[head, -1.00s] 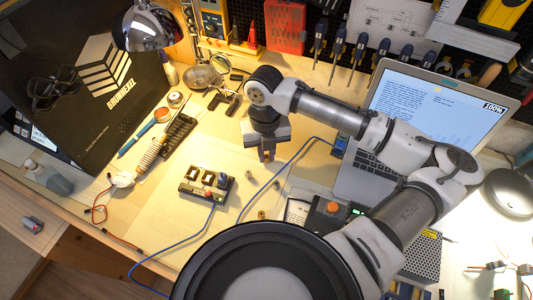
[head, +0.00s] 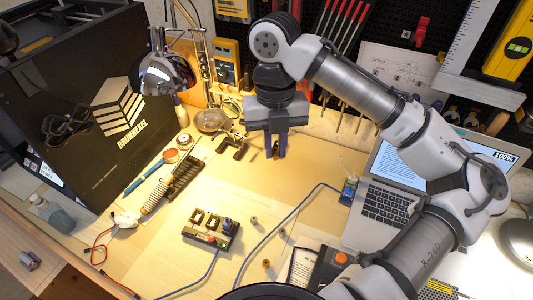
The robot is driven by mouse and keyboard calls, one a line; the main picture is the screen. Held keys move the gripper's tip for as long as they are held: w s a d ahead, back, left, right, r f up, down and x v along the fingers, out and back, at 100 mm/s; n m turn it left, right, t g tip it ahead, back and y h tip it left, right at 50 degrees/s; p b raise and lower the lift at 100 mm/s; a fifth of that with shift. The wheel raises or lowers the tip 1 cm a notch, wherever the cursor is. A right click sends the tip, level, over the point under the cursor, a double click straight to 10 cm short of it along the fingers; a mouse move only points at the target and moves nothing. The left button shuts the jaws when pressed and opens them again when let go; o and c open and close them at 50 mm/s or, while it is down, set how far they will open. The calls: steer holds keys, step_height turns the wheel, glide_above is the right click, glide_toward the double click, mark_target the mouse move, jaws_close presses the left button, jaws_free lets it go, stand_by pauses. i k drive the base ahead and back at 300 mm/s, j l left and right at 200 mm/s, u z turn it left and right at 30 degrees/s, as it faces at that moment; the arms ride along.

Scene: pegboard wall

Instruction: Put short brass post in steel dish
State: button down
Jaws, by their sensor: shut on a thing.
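My gripper (head: 276,152) points down over the back part of the bench. It is shut on a small dark brass-coloured piece, which looks like the short brass post (head: 276,149); the fingers partly hide it. A round, shallow metal dish (head: 212,121), which looks like the steel dish, is to the left of my gripper and a little farther back, below the lamp. The held piece is apart from the dish. Whether anything lies in the dish is too small to tell.
Small metal posts stand on the mat, one brass (head: 266,264) and one greyer (head: 254,220). A black clamp (head: 232,146) lies between dish and gripper. The lamp (head: 166,75) overhangs left of the dish. A laptop (head: 390,205) is at right. The middle mat is mostly clear.

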mark_target(215, 121)
steer(key=k+j, duration=0.3)
steer(key=j, duration=0.2)
steer(key=k+j+z, duration=0.15)
steer(key=j, duration=0.35)
steer(key=k, duration=0.1)
